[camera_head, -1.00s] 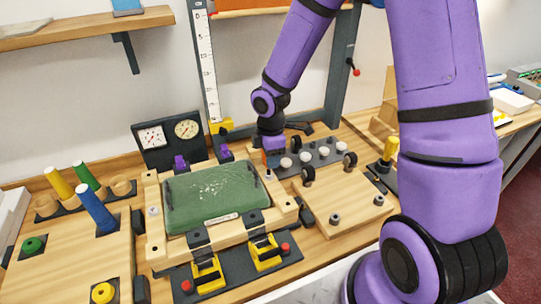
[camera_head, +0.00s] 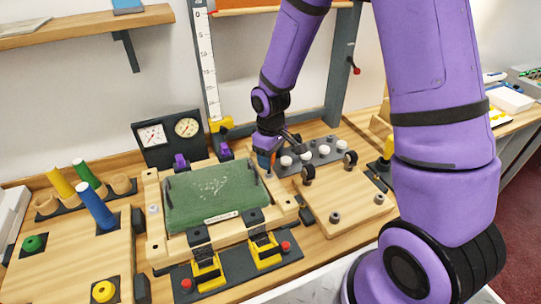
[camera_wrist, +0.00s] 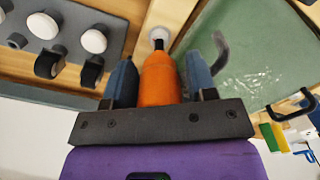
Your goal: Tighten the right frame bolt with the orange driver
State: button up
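My gripper (camera_wrist: 161,80) is shut on the orange driver (camera_wrist: 160,82), with a dark finger against each side of its handle. The right frame bolt (camera_wrist: 158,35), a pale round head, shows just beyond the driver in the wrist view. The left frame bolt (camera_head: 154,210) is on the frame's other side.
A green panel (camera_head: 215,197) lies inside the frame. Yellow clamps (camera_head: 206,275) are at the front; coloured pegs (camera_head: 95,208) stand at left.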

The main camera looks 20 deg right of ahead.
jog(key=n, duration=0.2)
jog(key=shift+w+d+n, duration=0.1)
jog(key=shift+d+n, duration=0.05)
jog(key=shift+n, duration=0.25)
jog(key=n, duration=0.4)
jog(key=shift+w, duration=0.1)
jog(key=n, duration=0.4)
jog(key=shift+w+d+n, duration=0.1)
jog(key=shift+n, duration=0.3)
jog(key=n, duration=0.3)
jog(key=shift+c, duration=0.3)
